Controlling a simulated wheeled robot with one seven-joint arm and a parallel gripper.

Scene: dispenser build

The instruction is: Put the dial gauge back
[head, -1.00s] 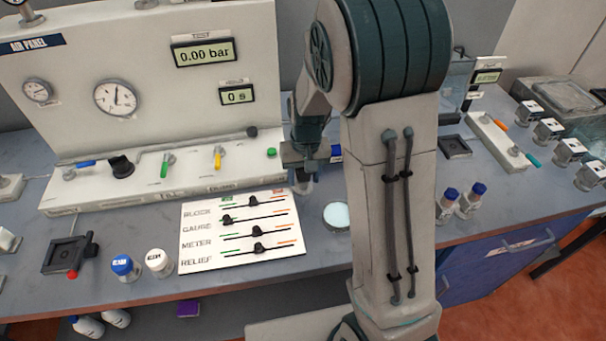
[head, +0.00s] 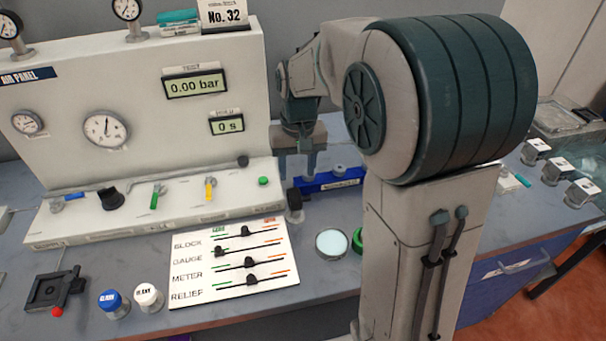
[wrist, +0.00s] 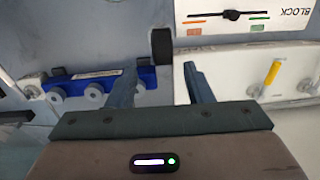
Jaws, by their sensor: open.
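My gripper (head: 296,172) is open, pointing down at the right end of the air panel. The wrist view shows its two fingers (wrist: 160,80) apart with nothing between the tips. A small black round-ended piece (head: 294,200) stands on the bench just below the gripper; it also shows as a dark block (wrist: 162,45) beyond the fingers. It may be the dial gauge seen edge-on, but its face is not visible. Two white-faced dial gauges, one at the left (head: 9,26) and one further right (head: 127,10), stand on top of the panel.
The air panel (head: 120,75) stands at the left, with levers along its base. A blue block with grey knobs (head: 330,181) is right of the gripper. A switch card (head: 235,262), a round pale-topped dish (head: 332,243) and two capped jars (head: 130,300) lie in front. My arm hides the bench at right.

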